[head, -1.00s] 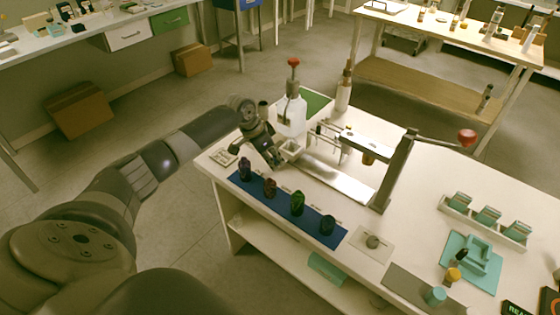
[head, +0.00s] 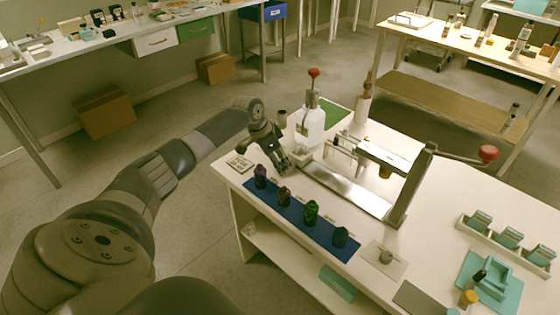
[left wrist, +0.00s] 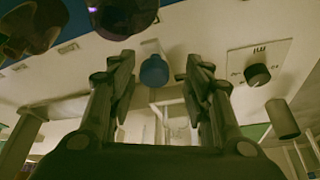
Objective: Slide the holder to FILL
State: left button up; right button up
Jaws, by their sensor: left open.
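In the head view, my left gripper (head: 283,167) is low over the left end of the metal track (head: 345,190), beside a small pale block (head: 304,153) that looks like the holder. The gripper partly covers this area, and I cannot tell whether they touch. In the left wrist view, the two fingers of the gripper (left wrist: 161,68) are spread apart, with a blue round knob-like thing (left wrist: 154,72) showing between them. Nothing is held. No FILL lettering is readable. My right gripper is out of view.
A clear pump bottle (head: 310,125) with a red top stands behind the track. A lever stand (head: 412,185) with a red ball rises at its right end. Several dark bottles stand on a blue mat (head: 292,211) in front. A small label plate (head: 240,163) lies left.

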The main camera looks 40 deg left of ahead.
pick_arm(q)
jog(key=shift+s+r, duration=0.1)
jog(key=shift+r, duration=0.25)
jog(key=v, duration=1.1)
jog(key=shift+s+a, duration=0.1)
